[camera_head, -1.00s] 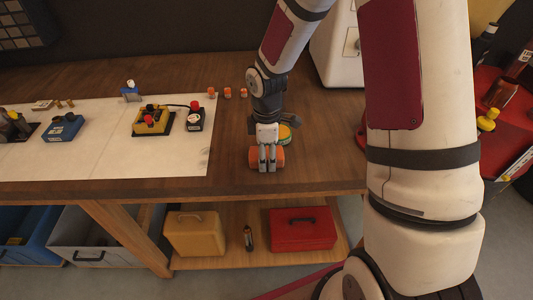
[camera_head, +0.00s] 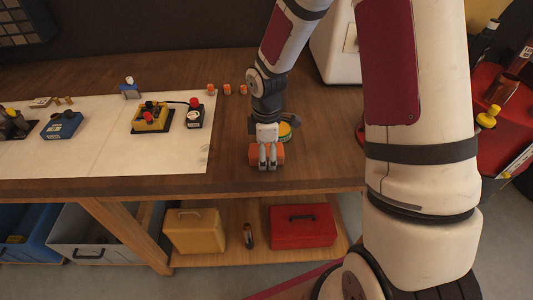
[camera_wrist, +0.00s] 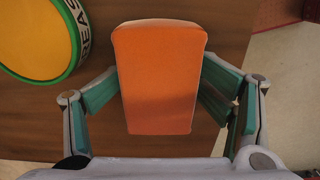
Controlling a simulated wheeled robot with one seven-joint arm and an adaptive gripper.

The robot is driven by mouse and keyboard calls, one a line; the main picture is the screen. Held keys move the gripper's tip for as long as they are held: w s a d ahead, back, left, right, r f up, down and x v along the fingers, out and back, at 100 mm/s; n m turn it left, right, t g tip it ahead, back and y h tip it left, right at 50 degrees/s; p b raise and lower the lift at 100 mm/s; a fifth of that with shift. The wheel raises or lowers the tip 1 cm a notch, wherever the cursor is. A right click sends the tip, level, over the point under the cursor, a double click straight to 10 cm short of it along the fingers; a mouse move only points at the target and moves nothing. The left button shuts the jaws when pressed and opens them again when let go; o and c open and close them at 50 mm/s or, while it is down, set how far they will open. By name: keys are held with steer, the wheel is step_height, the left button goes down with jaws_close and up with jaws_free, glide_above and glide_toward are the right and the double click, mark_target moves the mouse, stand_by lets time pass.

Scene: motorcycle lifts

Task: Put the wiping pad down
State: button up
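The wiping pad is an orange block (camera_head: 280,155) at the wooden table's front part, to the right of the white sheet. The fingertips are partly hidden by the pad in the wrist view.
A round green-and-yellow tin (camera_head: 285,131) stands just behind the pad; it also shows in the wrist view (camera_wrist: 40,35). Small orange pieces (camera_head: 228,89) stand farther back. A yellow control box (camera_head: 150,118) is on the white sheet (camera_head: 100,155). The table's front edge (camera_head: 300,187) is close.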

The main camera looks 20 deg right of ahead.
mark_target(267, 149)
step_height(267, 149, up, 13)
steer(key=s+r+m+t, duration=0.5)
steer(key=s+r+m, duration=0.9)
steer(key=s, duration=0.7)
step_height(267, 149, up, 2)
steer(key=shift+r, duration=0.25)
steer(key=shift+o, duration=0.5)
steer(key=shift+w, duration=0.1)
